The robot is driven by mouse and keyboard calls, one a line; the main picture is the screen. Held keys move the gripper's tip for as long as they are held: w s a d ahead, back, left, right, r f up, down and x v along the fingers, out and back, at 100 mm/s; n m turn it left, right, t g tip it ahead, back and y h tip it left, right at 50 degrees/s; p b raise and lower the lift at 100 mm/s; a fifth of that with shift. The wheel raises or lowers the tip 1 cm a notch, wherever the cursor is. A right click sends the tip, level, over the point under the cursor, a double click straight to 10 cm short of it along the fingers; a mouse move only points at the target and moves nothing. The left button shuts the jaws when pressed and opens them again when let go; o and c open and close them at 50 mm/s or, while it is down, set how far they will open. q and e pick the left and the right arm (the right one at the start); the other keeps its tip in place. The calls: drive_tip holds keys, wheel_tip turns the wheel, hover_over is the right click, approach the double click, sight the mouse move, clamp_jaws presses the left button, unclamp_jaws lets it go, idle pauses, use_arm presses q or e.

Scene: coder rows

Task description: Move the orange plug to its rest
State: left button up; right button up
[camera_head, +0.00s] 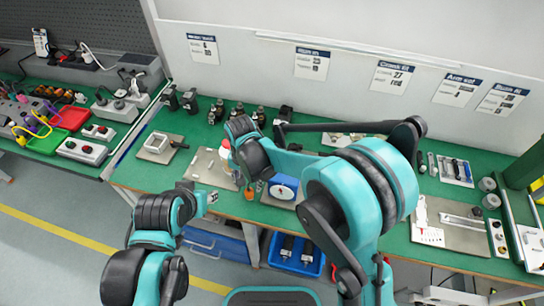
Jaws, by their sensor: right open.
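A small orange piece (249,193), which looks like the orange plug, is upright near the front edge of the green bench. My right gripper (250,181) hangs from the dark wrist just above it, small and partly hidden, with its jaws open. I cannot tell whether the fingers are around the plug or only over it. Another orange-red spot (226,144) shows beside the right wrist. The rest for the plug is not clearly identifiable. My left gripper (208,199) is at the bench's front edge, left of the plug, and its fingers are too small to read.
A blue and white round device (284,186) stands right of the plug. A pale plate (205,170) lies to the left. A blue bin (296,254) is below the bench. Several dark fittings stand along the back. My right forearm hides the bench's middle.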

drive_tip(key=o, duration=0.6)
wheel_tip(320, 180, up, 12)
idle(0.5)
